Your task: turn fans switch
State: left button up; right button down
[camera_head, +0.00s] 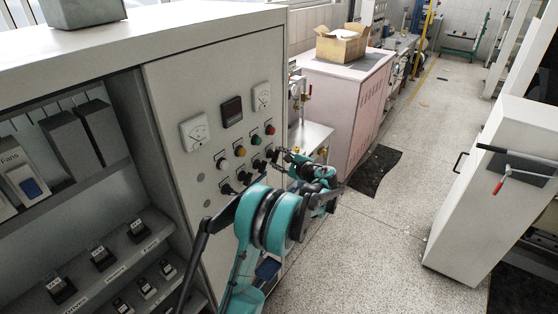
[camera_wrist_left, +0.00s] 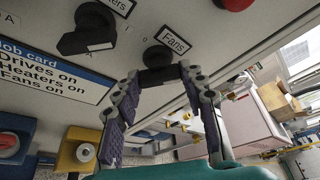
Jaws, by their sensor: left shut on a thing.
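The fans switch is a black rotary knob (camera_wrist_left: 157,56) beside a white label reading "Fans" (camera_wrist_left: 174,39) in the left wrist view. It is on the front of a grey control cabinet (camera_head: 172,90). My left gripper (camera_wrist_left: 160,76) has its two jointed, purple-padded fingers closed in on the knob's black handle from both sides. In the head view, my left gripper (camera_head: 284,156) is at the right end of the lower row of black knobs, and it partly hides that end. My right gripper is not in view.
Another black knob (camera_wrist_left: 88,30) is left of the fans switch. A job card (camera_wrist_left: 45,72) lists drives, heaters and fans on. A red button (camera_wrist_left: 236,4) is nearby. A pink cabinet (camera_head: 345,100) with a cardboard box (camera_head: 341,46) stands beyond. The floor at right is partly open.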

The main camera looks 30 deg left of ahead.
pick_arm(q)
jog(key=shift+f+n+t+y+b, duration=0.25)
jog(key=shift+n+y+b, duration=0.7)
jog(key=shift+n+b, duration=1.3)
jog(key=shift+f+n+t+y+b, duration=0.1)
jog(key=shift+n+t+y+b, duration=0.65)
jog(key=shift+n, duration=2.35)
jog(key=shift+f+n+y+b, duration=0.1)
jog(key=shift+n+y+b, duration=1)
jog(key=shift+n+b, duration=1.4)
jog(key=shift+n, duration=0.35)
jog(key=o, duration=1.2)
jog(key=shift+c, duration=0.2)
jog(key=v, duration=1.2)
